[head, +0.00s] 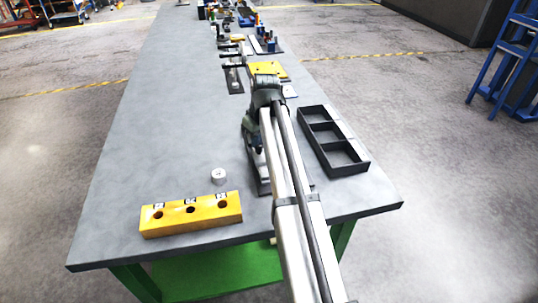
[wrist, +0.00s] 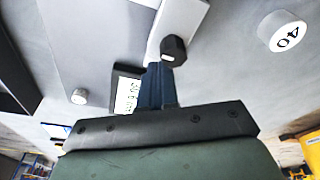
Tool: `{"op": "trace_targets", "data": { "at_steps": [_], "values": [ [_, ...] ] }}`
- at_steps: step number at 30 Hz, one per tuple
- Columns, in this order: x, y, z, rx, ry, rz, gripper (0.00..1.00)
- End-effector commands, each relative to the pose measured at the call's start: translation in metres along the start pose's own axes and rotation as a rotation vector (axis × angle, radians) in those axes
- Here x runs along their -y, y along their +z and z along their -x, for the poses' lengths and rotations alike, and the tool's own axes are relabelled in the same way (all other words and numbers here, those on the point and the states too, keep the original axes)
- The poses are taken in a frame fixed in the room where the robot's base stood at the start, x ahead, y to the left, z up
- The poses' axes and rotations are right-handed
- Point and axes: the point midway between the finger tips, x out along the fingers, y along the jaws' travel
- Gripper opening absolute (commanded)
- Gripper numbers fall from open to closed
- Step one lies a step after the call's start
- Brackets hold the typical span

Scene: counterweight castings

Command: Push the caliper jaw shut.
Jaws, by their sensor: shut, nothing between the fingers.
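The caliper shows in the wrist view as a pale grey bar (wrist: 180,22) with a dark hexagonal knob and a small display (wrist: 127,96). The display's digits are upside down and too small to read surely. My gripper (wrist: 160,72) is shut and empty, its dark fingers pointing at the caliper between display and knob. The fingertips are close to the knob (wrist: 173,50); I cannot tell whether they touch. In the head view my arm covers most of the caliper, and only part of a grey plate (head: 263,174) shows beside it. The jaw gap is not clearly visible.
A white cylinder marked 40 (wrist: 284,32) stands left of my arm in the head view (head: 219,176). A yellow block with three holes (head: 190,214) lies at the near edge. A black compartment tray (head: 347,158) lies right. The bench's left side is clear.

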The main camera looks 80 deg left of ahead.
Motion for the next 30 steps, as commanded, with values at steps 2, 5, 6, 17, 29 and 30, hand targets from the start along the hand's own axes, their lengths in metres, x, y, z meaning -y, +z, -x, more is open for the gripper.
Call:
{"op": "trace_targets", "data": {
  "at_steps": [2,5,6,17,29,30],
  "values": [
    [0.0000,0.0004,-0.0014,0.000,0.000,0.000,0.00],
    [0.0000,0.0003,-0.0017,0.000,0.000,0.000,0.00],
    [0.0000,0.0004,-0.0017,0.000,0.000,0.000,0.00],
    [0.0001,0.0005,-0.0017,0.000,0.000,0.000,0.00],
    [0.0038,0.0070,-0.0005,0.001,0.000,0.000,0.00],
    [0.0043,0.0078,-0.0003,0.001,0.000,0.000,0.00]
  ]
}}
